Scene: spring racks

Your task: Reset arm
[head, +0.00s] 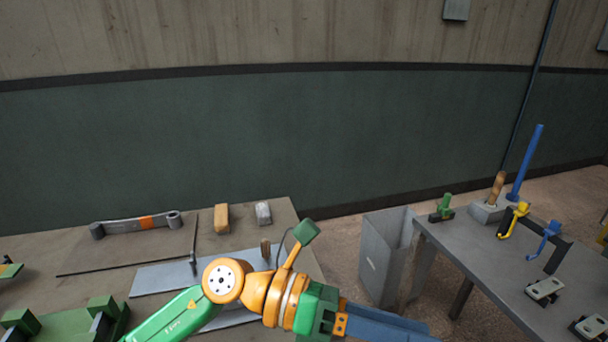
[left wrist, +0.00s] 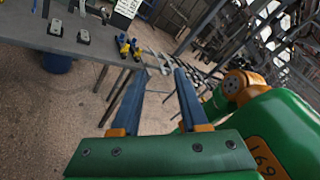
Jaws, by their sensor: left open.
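My left arm, green and orange, comes in from the bottom left in the head view and reaches right across the front of the left table. My left gripper (head: 392,328) has long blue fingers that point right, low in the picture, between the two tables. In the left wrist view the gripper (left wrist: 158,78) shows two fingers spread apart, with nothing between them. The fingertips are above the floor and clear of the grey table there. My right gripper does not show in either view.
The left table (head: 60,251) holds a grey bar (head: 132,223), a wooden block (head: 222,218) and a metal block (head: 263,213). A grey bin (head: 384,255) stands between the tables. The right table (head: 480,265) carries a blue post (head: 526,160), yellow (head: 514,220) and blue hooks (head: 545,238), and small fixtures.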

